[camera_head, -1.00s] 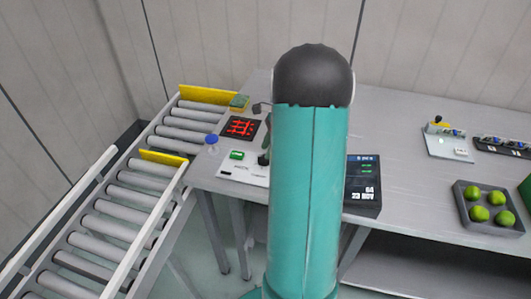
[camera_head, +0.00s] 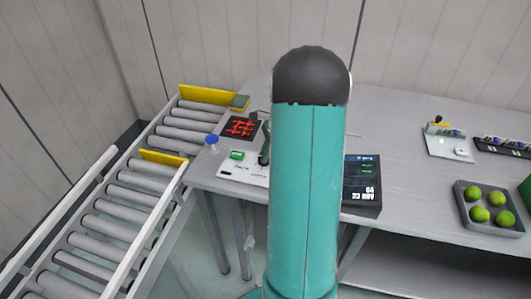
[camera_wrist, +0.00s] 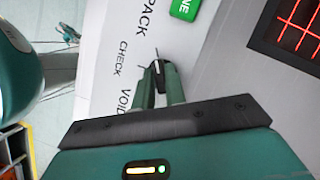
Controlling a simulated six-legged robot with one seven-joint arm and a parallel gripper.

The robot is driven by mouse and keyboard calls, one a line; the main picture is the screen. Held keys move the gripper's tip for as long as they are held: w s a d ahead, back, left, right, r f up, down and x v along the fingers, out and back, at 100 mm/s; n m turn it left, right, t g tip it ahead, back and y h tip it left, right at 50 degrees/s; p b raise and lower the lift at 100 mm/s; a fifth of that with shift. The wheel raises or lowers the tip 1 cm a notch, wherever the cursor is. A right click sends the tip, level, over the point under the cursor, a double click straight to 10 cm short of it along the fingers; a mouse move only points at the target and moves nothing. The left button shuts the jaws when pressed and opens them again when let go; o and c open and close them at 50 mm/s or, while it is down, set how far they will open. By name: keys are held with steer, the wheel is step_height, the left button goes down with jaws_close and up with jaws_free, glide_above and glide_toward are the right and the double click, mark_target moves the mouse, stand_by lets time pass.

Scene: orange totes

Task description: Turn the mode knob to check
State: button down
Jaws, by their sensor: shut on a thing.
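The mode knob (camera_wrist: 158,70) is small and dark with a pale mark, on a white panel (camera_wrist: 122,18). The labels PACK, CHECK and VOID are printed beside it in the wrist view. My gripper (camera_wrist: 159,78) is shut on the knob, its two green fingers on either side. Which label the knob points at I cannot tell for sure. In the head view the panel (camera_head: 232,171) lies near the table's left end. My gripper (camera_head: 264,152) stands over its right part, and my arm hides the area beside it.
A green button (camera_head: 236,155) sits on the panel. A dark board with red lines (camera_head: 240,128) lies behind it, with a blue-capped bottle (camera_head: 212,142) to the left. A dark display (camera_head: 362,184) is right of my arm. A roller conveyor (camera_head: 115,205) runs along the left.

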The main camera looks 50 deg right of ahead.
steer(key=shift+n, duration=0.3)
steer(key=n+g, duration=0.1)
steer(key=n, duration=0.1)
steer(key=n+g, duration=0.1)
steer(key=n, duration=0.2)
steer(key=shift+w+y, duration=0.15)
steer(key=shift+y, duration=0.15)
steer(key=n+g, duration=0.2)
steer(key=n, duration=0.4)
steer(key=shift+w, duration=0.1)
steer(key=c, duration=1.4)
jaws_free()
steer(key=shift+c, duration=0.2)
